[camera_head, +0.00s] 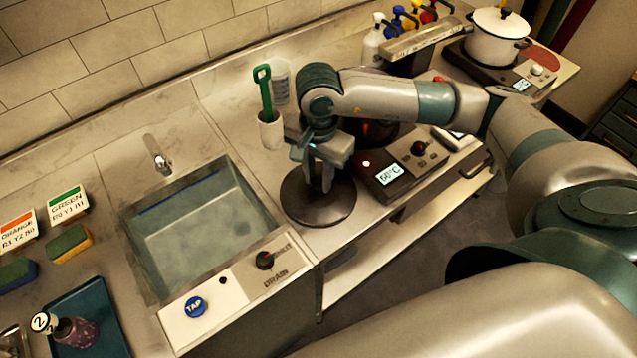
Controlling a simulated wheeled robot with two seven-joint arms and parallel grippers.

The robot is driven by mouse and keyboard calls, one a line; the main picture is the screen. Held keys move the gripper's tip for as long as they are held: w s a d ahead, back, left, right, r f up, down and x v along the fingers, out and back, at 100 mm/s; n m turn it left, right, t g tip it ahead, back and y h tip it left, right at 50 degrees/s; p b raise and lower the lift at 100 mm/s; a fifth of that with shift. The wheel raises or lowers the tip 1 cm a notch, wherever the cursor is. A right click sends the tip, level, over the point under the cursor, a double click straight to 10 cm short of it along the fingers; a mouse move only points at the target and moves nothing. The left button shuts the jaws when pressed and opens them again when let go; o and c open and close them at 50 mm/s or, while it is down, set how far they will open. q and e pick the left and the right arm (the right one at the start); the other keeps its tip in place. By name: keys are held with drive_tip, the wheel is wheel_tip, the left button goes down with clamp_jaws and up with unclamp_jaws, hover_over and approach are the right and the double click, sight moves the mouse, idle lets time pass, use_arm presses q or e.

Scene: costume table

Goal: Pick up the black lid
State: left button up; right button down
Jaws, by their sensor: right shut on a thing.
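The black lid (310,210) is a dark round disc on the counter between the sink and the hot plate. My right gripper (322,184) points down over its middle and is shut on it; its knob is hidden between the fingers. The lid looks roughly level. I cannot tell whether it rests on the counter or hangs just above it. My left gripper is not in view.
The sink (205,235) is to the left. A hot plate reading 60°C (390,176) carries a dark pot, partly behind my arm. A white cup (270,130) holds a green-handled tool. A white pot (497,40) stands at the back right.

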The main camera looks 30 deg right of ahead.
sight(318, 180)
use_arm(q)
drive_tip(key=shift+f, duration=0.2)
use_arm(e)
drive_tip(key=shift+r, duration=0.15)
drive_tip(key=shift+r+b, duration=0.6)
drive_tip(key=shift+r, duration=0.05)
wheel_tip(318, 180, up, 2)
drive_tip(key=shift+r+b, duration=0.15)
drive_tip(key=shift+b, duration=0.55)
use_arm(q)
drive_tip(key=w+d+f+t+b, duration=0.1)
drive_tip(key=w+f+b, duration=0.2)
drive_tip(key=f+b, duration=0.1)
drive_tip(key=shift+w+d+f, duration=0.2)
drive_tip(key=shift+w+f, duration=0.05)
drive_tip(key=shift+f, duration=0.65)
use_arm(e)
drive_tip(key=s+d+r, duration=0.7)
drive_tip(key=s+d, duration=0.1)
drive_tip(key=shift+d, duration=0.15)
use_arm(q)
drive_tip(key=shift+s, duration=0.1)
use_arm(e)
drive_tip(key=shift+s, duration=0.1)
